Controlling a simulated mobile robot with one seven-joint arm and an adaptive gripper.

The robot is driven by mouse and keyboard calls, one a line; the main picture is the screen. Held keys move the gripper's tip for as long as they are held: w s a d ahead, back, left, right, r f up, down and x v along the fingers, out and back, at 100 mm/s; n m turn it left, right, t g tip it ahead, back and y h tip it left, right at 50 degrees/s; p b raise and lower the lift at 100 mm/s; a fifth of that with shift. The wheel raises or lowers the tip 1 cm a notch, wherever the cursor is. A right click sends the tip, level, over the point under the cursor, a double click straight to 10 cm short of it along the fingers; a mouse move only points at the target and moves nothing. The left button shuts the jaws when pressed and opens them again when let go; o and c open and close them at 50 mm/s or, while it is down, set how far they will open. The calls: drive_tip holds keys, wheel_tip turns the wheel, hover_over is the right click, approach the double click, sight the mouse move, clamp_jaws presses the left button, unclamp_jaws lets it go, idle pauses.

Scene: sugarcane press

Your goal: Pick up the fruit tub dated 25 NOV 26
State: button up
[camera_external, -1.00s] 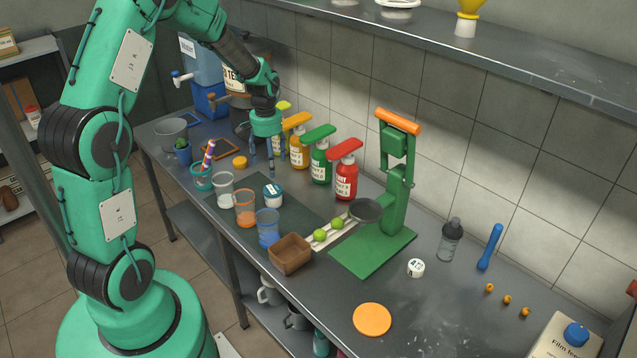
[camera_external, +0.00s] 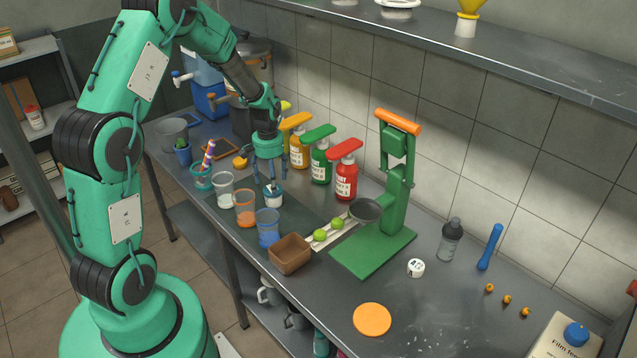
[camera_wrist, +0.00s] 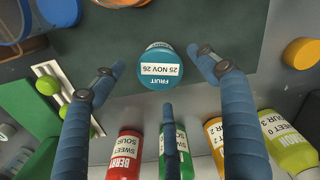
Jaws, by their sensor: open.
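The fruit tub (camera_wrist: 161,67) has a teal lid with a white label reading "FRUIT 25 NOV 26", upside down in the wrist view. In the external view the tub (camera_external: 273,199) stands upright on a dark mat (camera_external: 307,222) on the counter. My gripper (camera_external: 272,184) is open and points down just above the tub. I cannot tell the exact height between fingertips and lid.
The green press (camera_external: 395,200), limes (camera_external: 320,235) and a brown box (camera_external: 290,254) are to the right.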

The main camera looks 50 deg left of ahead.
drive_tip(key=shift+f, duration=0.3)
drive_tip(key=shift+f+b, duration=0.8)
drive_tip(key=shift+f, duration=1.8)
drive_tip(key=c, duration=1.4)
drive_tip(key=shift+r, duration=0.1)
drive_tip(key=shift+r+p, duration=1.15)
drive_tip(key=shift+r, duration=3.8)
